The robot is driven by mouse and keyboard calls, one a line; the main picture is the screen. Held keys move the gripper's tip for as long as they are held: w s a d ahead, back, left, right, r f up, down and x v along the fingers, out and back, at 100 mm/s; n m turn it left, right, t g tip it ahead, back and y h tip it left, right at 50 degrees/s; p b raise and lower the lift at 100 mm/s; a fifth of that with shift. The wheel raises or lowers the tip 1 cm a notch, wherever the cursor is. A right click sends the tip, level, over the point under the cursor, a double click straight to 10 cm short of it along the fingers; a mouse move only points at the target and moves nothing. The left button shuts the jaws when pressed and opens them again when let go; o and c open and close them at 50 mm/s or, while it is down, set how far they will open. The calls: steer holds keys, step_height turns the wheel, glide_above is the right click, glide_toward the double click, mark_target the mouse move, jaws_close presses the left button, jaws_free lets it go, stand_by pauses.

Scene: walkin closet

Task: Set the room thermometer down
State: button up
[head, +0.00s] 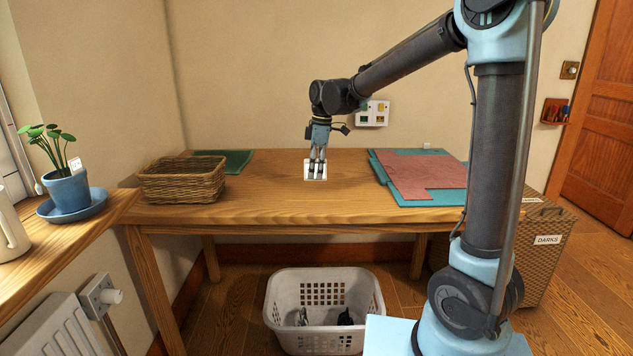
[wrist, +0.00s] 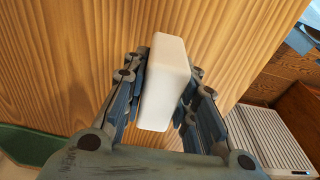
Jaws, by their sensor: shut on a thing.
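The room thermometer appears to be the small white block (wrist: 166,82) between my fingers in the wrist view. In the head view it shows as a white shape (head: 309,174) behind and around the fingertips. My gripper (head: 317,170) points down over the middle of the wooden table (head: 270,205) and is shut on the block. The block's face with any display is not visible. I cannot tell whether its lower end touches the tabletop or is a little above it.
A wicker basket (head: 182,180) and a green mat (head: 237,161) lie left of my gripper. Red and teal sheets (head: 420,171) cover the table's right part. Bare wood surrounds the gripper. A white laundry basket (head: 324,310) stands on the floor in front.

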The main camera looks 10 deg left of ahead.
mark_target(316, 180)
steer(key=shift+f, duration=2)
steer(key=o, duration=1.1)
